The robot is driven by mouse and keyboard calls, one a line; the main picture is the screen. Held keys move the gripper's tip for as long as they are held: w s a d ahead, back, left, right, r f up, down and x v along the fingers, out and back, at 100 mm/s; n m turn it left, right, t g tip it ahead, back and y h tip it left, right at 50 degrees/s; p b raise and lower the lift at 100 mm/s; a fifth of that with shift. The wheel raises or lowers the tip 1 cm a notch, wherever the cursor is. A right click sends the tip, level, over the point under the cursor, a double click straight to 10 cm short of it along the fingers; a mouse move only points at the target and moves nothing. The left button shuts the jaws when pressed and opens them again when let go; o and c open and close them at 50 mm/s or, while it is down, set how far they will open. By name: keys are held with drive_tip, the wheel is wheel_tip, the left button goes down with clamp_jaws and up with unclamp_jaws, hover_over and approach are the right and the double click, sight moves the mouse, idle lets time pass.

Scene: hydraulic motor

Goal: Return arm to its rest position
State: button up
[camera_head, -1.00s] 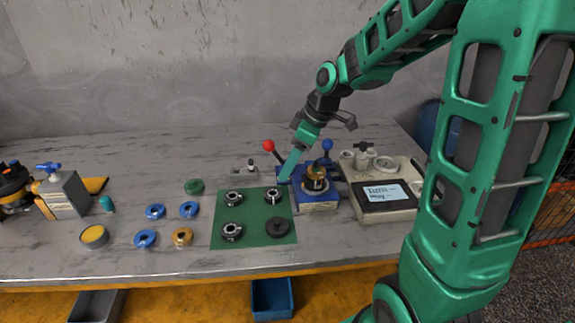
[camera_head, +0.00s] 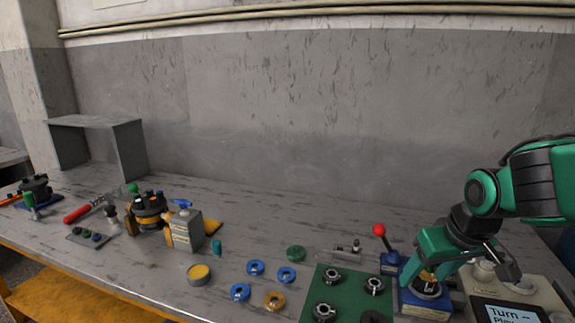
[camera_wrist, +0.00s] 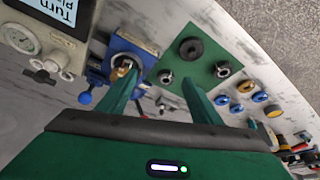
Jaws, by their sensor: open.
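My gripper (camera_head: 428,275) is at the right of the head view, above the work table (camera_head: 150,275). In the wrist view its two green fingers (camera_wrist: 158,92) are spread apart with nothing between them. A blue fixture (camera_head: 425,308) holding a dark part with a brass-coloured piece is behind and below the fingers in the head view. My gripper hides part of the fixture in the head view.
A green mat (camera_head: 315,300) with black ringed parts lies left of the fixture. A red-knobbed lever (camera_head: 379,230) stands behind it. A test unit with a screen (camera_head: 508,313) is at the right. Blue rings (camera_head: 256,268) and a grey block (camera_head: 187,230) lie further left.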

drive_tip(key=s+d+m+g, duration=0.2)
drive_tip(key=s+d+m, duration=0.2)
drive_tip(key=s, duration=0.5)
drive_tip(key=s+d+f+m+g, duration=0.1)
drive_tip(key=s+d+m+g, duration=0.1)
drive_tip(key=s+d, duration=0.6)
drive_tip(key=shift+s+f+m, duration=0.25)
drive_tip(key=shift+s+m, duration=0.5)
drive_tip(key=shift+m, duration=0.15)
drive_tip(key=shift+w+f, duration=0.25)
drive_tip(key=shift+w, duration=0.35)
